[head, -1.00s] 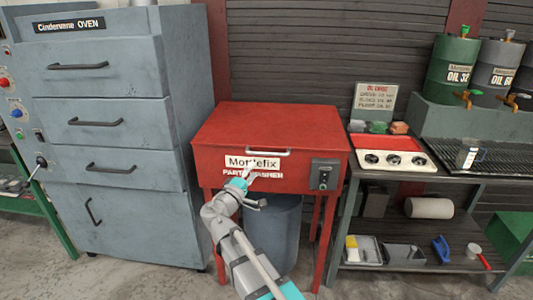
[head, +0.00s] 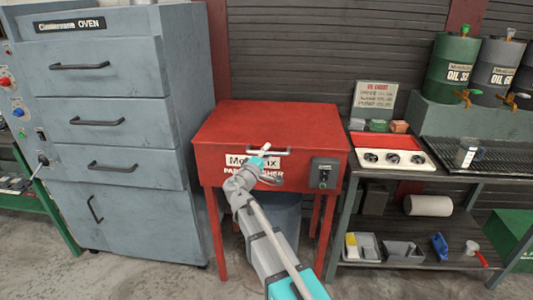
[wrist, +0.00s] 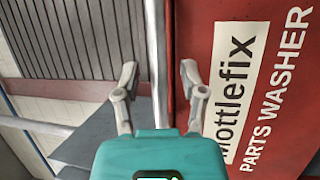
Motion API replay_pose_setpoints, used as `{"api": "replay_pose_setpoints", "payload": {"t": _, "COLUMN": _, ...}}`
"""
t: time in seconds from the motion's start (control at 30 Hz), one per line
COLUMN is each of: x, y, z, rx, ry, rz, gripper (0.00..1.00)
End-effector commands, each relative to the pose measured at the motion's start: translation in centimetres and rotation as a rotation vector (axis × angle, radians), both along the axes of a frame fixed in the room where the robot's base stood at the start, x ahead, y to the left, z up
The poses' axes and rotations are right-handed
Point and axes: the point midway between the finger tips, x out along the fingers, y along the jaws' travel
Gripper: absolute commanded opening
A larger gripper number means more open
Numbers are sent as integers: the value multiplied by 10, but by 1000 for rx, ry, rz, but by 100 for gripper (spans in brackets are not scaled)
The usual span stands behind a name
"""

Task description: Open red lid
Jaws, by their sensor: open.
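The red lid (head: 270,118) is shut on top of the red parts washer, labelled Mottlefix. Its pale bar handle (head: 282,152) sticks out at the upper front. My gripper (head: 266,148) is at the front of the washer, at the left part of the handle, and covers some of the label. In the wrist view, my gripper (wrist: 160,72) is open, with a finger on either side of the pale handle bar (wrist: 156,45). The bar appears to run between the fingers without being gripped. Whether a finger touches it I cannot tell.
A grey oven cabinet (head: 110,130) stands close on the left. A control box (head: 324,172) sits on the washer's front right. A bench (head: 460,178) with a cream tray (head: 392,159) stands on the right. A sign (head: 376,94) and oil drums are behind it.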

Motion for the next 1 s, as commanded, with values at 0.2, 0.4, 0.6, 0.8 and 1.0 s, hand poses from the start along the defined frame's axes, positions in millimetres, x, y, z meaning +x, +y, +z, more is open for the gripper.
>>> {"api": "replay_pose_setpoints", "payload": {"t": 0.2, "x": 0, "y": 0, "z": 0, "rx": 0, "ry": 0, "rz": 0, "gripper": 41}}
{"api": "replay_pose_setpoints", "payload": {"t": 0.4, "x": 0, "y": 0, "z": 0, "rx": 0, "ry": 0, "rz": -1, "gripper": 4}}
{"api": "replay_pose_setpoints", "payload": {"t": 0.6, "x": 0, "y": 0, "z": 0, "rx": 0, "ry": 0, "rz": -1, "gripper": 0}}
{"api": "replay_pose_setpoints", "payload": {"t": 0.8, "x": 0, "y": -1, "z": 1, "rx": 1, "ry": 1, "rz": -2, "gripper": 0}}
{"api": "replay_pose_setpoints", "payload": {"t": 1.0, "x": 1, "y": -4, "z": 6, "rx": 2, "ry": 8, "rz": -6, "gripper": 0}}
